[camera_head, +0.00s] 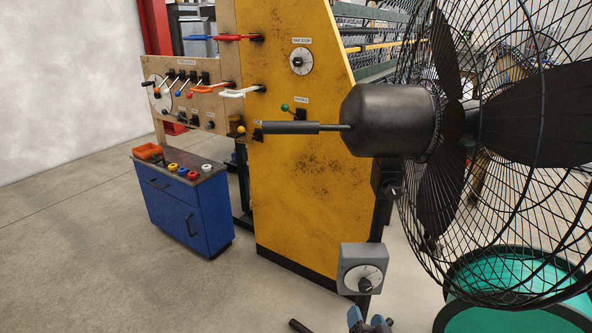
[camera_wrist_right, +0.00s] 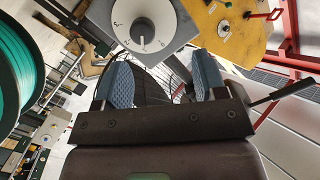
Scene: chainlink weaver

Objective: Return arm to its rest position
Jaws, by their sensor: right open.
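My right gripper (camera_head: 370,321) shows at the bottom edge of the head view, just below a grey box with a white dial (camera_head: 363,279). In the right wrist view its two blue padded fingers (camera_wrist_right: 165,82) stand apart with nothing between them. The dial box (camera_wrist_right: 145,25) is beyond the fingertips there, and the gripper looks apart from it. Most of my right arm is hidden below the head view. My left gripper is not in either view.
A yellow machine panel (camera_head: 295,190) with levers stands in the middle. A blue cabinet (camera_head: 190,210) is at left. The floor at front left is clear.

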